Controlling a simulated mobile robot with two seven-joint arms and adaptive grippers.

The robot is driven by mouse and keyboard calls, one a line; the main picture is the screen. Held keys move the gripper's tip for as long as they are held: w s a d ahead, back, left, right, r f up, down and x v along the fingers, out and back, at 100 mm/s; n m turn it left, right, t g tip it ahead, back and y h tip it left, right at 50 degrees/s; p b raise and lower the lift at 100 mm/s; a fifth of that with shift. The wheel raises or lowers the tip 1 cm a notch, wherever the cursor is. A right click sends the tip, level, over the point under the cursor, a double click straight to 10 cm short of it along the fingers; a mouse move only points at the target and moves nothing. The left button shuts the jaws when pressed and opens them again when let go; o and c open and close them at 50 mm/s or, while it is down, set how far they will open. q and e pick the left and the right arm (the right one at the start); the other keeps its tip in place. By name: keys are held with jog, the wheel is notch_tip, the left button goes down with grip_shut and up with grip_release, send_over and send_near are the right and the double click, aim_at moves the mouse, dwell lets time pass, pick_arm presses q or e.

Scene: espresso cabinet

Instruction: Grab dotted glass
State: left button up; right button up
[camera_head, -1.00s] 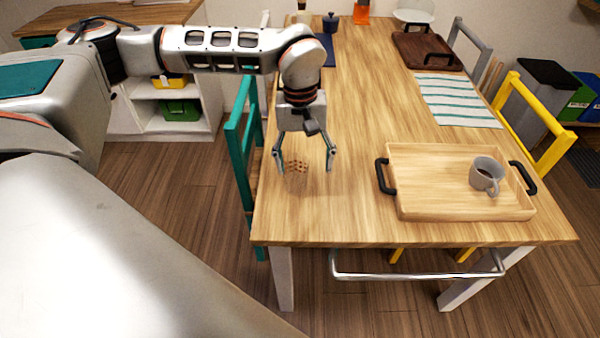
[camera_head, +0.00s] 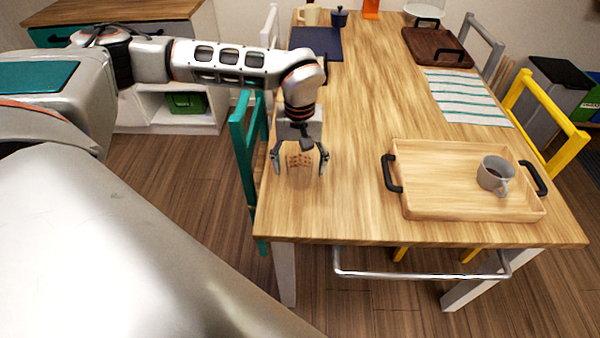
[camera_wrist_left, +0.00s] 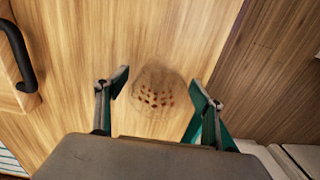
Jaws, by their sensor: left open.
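The dotted glass (camera_head: 299,160) is clear with reddish-brown dots and stands on the near left part of the wooden table. My left gripper (camera_head: 299,170) is above and around it, fingers pointing down, open, with one finger on each side. In the left wrist view the dotted glass (camera_wrist_left: 156,92) shows between and just beyond the two fingertips of the left gripper (camera_wrist_left: 160,88). A gap shows on both sides of the glass. My right gripper is not in view.
A wooden tray (camera_head: 435,205) with black handles holds a grey mug (camera_head: 495,174) to the right. A striped cloth (camera_head: 468,97) and a dark tray (camera_head: 437,47) lie farther back. A teal chair (camera_head: 240,140) stands at the table's left edge. The table's middle is clear.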

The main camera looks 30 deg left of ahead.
pick_arm(q)
jog(key=shift+c, duration=1.4)
jog(key=c, duration=1.1)
jog(key=shift+r, duration=0.1)
jog(key=shift+c, duration=0.2)
